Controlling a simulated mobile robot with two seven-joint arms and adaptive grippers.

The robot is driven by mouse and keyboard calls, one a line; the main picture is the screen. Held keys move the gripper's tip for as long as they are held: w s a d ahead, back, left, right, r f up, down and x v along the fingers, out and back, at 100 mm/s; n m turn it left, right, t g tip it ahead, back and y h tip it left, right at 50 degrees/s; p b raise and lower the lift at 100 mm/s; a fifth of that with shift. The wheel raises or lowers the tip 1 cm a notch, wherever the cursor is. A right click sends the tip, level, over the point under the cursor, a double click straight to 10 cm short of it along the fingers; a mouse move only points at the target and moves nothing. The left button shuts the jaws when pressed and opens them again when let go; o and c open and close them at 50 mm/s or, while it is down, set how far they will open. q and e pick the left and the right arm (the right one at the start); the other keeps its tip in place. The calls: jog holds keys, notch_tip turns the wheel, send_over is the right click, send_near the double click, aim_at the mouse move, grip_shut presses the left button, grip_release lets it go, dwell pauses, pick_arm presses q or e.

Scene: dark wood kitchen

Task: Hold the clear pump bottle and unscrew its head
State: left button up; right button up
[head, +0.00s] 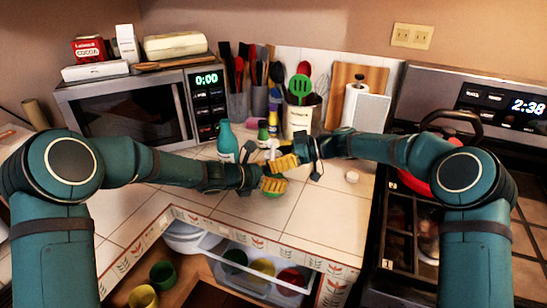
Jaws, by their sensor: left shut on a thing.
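The clear pump bottle (271,153) is mostly hidden between my two grippers over the tiled counter; a small white part, apparently its pump head, shows above the yellow finger pads. My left gripper (266,177) is the lower one, coming in from the left, and is shut on the bottle's body. My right gripper (297,160) comes in from the right, just above and to the right of it, close to the white part. Whether its fingers touch the head, or are open or shut, I cannot tell.
A teal bottle (227,141) and a small green bottle (263,131) stand just behind. A utensil crock (299,121) is at the back. A small white round thing (352,177) lies to the right. The stove (420,215) is at right, a microwave (130,112) at left. The front counter is clear.

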jog(key=c, duration=0.3)
jog(key=o, duration=1.2)
jog(key=shift+d, duration=0.1)
jog(key=shift+v, duration=2.95)
jog(key=shift+x, duration=3.05)
